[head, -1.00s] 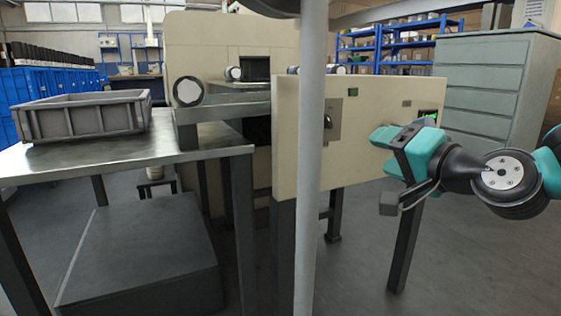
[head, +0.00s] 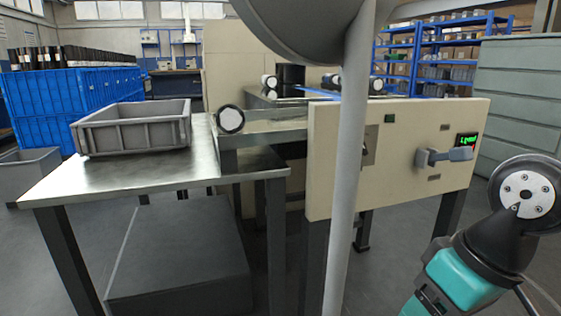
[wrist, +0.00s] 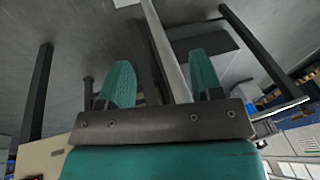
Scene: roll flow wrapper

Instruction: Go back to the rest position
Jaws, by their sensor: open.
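My gripper (wrist: 162,75) shows in the wrist view with its two teal fingers apart and nothing between them. In the head view its teal body is at the lower right, pointing down and left, partly cut off by the bottom edge. It is in front of and below the cream machine panel (head: 335,165), apart from it. The panel carries a grey lever handle (head: 445,156) and a small green-lit display (head: 467,141).
A grey crate (head: 135,142) sits on a metal table (head: 70,185) at the left. A dark box (head: 180,265) is below the table. Blue bins (head: 70,100) stand behind. A pale vertical pole (head: 347,200) crosses the view. Floor shows at the lower right.

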